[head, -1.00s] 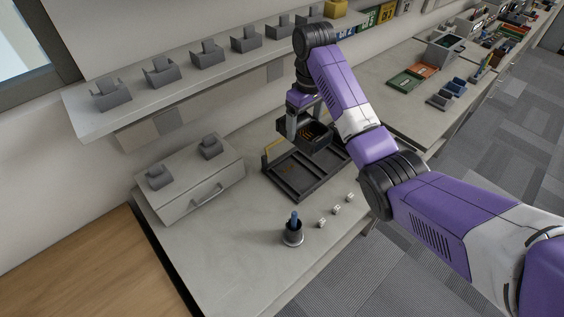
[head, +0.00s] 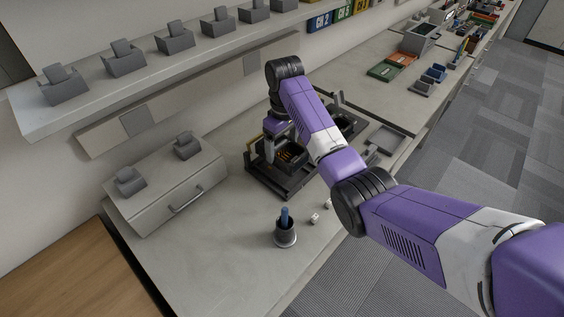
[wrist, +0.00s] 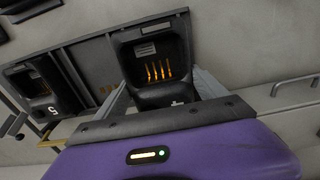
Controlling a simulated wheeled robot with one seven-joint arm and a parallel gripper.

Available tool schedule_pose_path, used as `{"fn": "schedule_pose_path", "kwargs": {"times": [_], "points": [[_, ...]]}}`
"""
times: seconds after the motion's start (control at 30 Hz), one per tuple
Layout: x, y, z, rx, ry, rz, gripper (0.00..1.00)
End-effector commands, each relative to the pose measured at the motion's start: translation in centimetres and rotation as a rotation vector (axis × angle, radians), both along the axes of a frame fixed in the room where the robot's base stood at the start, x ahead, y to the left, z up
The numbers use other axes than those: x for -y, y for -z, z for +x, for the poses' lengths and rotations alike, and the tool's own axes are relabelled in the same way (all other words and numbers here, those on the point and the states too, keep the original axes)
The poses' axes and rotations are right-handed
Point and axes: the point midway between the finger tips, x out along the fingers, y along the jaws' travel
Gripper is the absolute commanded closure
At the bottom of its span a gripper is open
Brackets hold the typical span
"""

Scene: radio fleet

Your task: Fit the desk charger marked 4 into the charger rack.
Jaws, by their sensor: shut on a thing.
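The desk charger (head: 291,154) is a black cup with gold contacts inside. In the wrist view the charger (wrist: 153,48) stands between the two pale fingers of my gripper (wrist: 160,88), which is shut on it; a white mark on its front is partly cut off by the gripper. The charger rack (head: 258,182) is a dark, low frame on the bench. The charger is low over the rack's left end in the head view; I cannot tell whether it touches the floor of the bay. In the wrist view the rack (wrist: 92,62) also holds a charger marked 5 (wrist: 38,88).
A cup with a blue-handled thing (head: 286,237) and white cubes (head: 314,217) stand in front of the rack. A drawer box (head: 165,190) is at left, and a shelf (head: 130,88) with grey holders runs behind. Bare bench lies between box and cup.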

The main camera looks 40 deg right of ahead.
Motion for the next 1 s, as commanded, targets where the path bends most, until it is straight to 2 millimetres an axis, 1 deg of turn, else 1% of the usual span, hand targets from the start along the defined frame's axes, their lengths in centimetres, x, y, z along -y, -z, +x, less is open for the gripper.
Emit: {"fn": "schedule_pose_path", "kwargs": {"times": [0.1, 0.23, 0.4, 0.5, 0.93, 0.97, 1.0], "points": [[0.0, 1.2, 0.0, -0.001, 0.000, 0.000, 0.75], [0.0, 2.1, 0.0, -0.001, 0.000, 0.000, 0.75], [0.0, 4.6, 0.0, -0.002, 0.000, 0.000, 0.75], [0.0, 5.6, 0.0, 0.000, 0.000, 0.000, 0.75], [0.0, 6.2, 0.0, 0.001, 0.000, -0.001, 0.75], [0.0, 6.2, 0.0, 0.000, 0.000, -0.001, 0.12], [0.0, 6.2, 0.0, 0.000, 0.000, -0.001, 0.05]]}}
